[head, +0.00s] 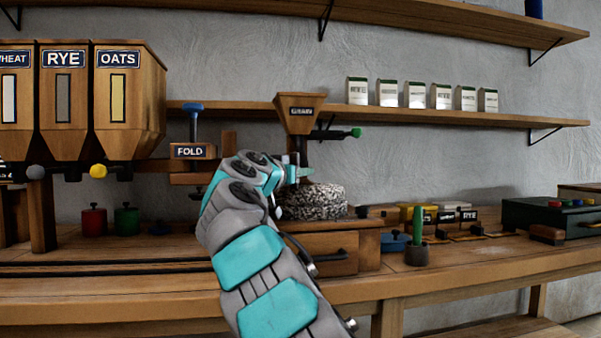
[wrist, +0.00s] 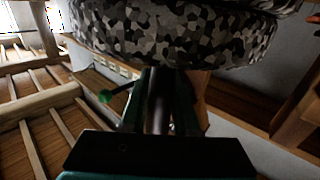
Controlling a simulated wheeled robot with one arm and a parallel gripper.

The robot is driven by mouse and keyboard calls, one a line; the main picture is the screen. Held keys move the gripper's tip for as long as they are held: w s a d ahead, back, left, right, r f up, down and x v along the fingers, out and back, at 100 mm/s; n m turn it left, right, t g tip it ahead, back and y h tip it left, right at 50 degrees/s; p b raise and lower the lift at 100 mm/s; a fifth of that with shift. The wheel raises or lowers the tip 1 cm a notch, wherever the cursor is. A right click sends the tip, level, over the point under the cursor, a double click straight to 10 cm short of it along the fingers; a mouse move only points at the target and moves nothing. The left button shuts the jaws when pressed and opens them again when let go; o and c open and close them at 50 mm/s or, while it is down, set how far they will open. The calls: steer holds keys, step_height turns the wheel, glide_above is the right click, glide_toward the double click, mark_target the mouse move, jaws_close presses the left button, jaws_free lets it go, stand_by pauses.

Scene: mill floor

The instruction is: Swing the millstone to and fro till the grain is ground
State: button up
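The millstone (head: 314,201) is a round, speckled grey stone on a wooden mill base with a drawer (head: 322,252). In the wrist view the stone (wrist: 175,30) fills the top of the picture. A dark upright handle (wrist: 158,100) stands at the stone. My gripper (head: 303,172) is at the top left of the stone. In the wrist view my gripper's teal fingers (wrist: 162,95) lie on both sides of the handle, shut on it. In the head view my gripper hides the handle. The wooden grain hopper (head: 301,122) stands above the stone. No grain or flour is clearly visible.
WHEAT, RYE and OATS bins (head: 130,105) stand left, beside a FOLD press (head: 193,152). Right on the bench (head: 470,258) are a cup with a green tool (head: 417,250) and a dark box (head: 550,217). Shelves run above.

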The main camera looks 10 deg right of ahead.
jaws_close()
stand_by(0.9)
